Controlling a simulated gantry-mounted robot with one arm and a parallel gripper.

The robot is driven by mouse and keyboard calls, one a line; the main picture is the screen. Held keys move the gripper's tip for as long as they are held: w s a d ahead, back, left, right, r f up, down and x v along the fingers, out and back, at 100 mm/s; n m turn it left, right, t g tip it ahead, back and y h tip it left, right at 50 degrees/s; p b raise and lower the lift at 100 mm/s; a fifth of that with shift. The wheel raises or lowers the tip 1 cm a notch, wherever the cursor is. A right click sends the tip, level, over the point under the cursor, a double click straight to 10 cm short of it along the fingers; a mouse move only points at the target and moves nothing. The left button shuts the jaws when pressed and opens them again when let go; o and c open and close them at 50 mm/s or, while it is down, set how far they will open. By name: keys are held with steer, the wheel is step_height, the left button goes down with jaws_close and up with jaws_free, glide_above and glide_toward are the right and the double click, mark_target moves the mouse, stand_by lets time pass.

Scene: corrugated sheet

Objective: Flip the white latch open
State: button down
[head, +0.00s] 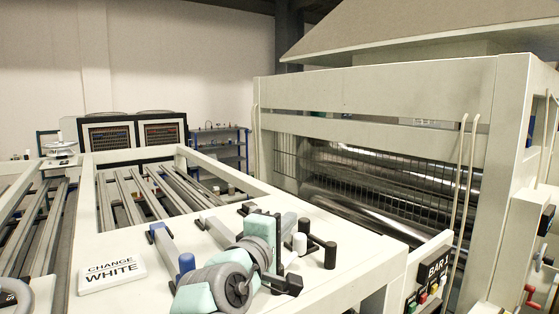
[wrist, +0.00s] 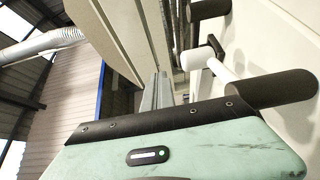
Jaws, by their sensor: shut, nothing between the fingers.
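The white latch (head: 299,243) is a short white cylinder on the pale machine top, among black posts. In the wrist view the white latch (wrist: 221,70) stands out from the pale panel, with a thin black bar by it. In the wrist view my gripper's grey fingers (wrist: 159,90) are together and empty. They are left of the latch and appear apart from it. I cannot tell the exact gap.
One black post (head: 330,255) stands right of the latch and another black post (head: 304,225) behind it. A "CHANGE WHITE" sign (head: 111,271) lies at the left. The large corrugating rollers (head: 390,175) are behind to the right.

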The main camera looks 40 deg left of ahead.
step_height(320, 180, up, 15)
steer(key=a+p, duration=0.1)
steer(key=p, duration=0.1)
steer(key=shift+s+a+y, duration=0.3)
steer(key=shift+s+a, duration=0.05)
steer(key=shift+s, duration=0.1)
